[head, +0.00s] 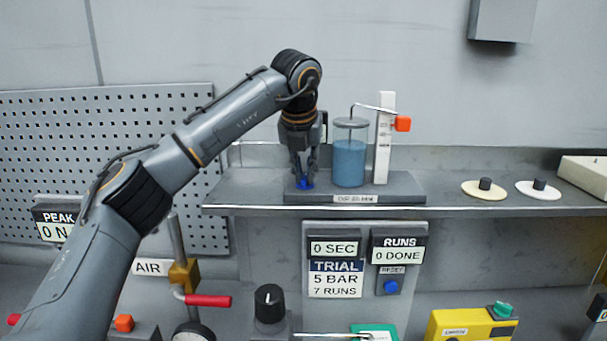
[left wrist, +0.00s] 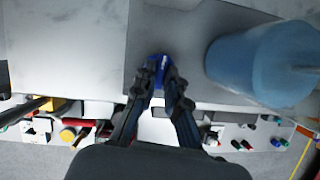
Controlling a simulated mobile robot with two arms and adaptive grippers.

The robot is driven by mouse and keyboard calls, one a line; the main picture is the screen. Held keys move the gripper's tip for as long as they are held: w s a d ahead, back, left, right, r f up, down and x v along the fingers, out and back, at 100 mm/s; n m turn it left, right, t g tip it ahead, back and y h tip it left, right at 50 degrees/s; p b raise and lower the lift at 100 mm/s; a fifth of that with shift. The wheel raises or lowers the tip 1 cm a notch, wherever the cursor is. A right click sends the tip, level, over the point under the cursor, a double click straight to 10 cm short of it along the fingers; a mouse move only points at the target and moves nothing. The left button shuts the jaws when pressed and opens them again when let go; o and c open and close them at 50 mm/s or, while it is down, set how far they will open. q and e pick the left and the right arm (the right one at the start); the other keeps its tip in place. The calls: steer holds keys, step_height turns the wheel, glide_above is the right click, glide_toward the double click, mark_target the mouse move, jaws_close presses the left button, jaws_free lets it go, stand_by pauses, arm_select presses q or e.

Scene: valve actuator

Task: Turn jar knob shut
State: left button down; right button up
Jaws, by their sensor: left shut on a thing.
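The jar (head: 349,155) is a clear cylinder filled with blue liquid, standing on a grey base (head: 405,189) on the shelf. The blue jar knob (head: 306,185) sits on the base to the left of the jar. My left gripper (head: 304,180) points down over the knob, its fingers closed on it. In the left wrist view the blue knob (left wrist: 158,62) shows between the fingertips of my left gripper (left wrist: 161,76), and the jar (left wrist: 265,62) stands to the right. The fingers hide the knob's sides. My right gripper is not in view.
A white upright scale (head: 384,135) with an orange block (head: 403,123) stands right of the jar. Two discs with black knobs (head: 484,188) lie farther right on the shelf (head: 450,203). Below are a trial panel (head: 335,279), a reset button (head: 390,287) and a red-handled valve (head: 207,300).

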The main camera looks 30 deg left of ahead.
arm_select(q)
steer(key=shift+r+n, duration=0.1)
steer(key=shift+n, duration=0.3)
steer(key=c, duration=1.4)
jaws_free()
steer(key=v, duration=1.2)
steer(key=shift+w+d, duration=0.2)
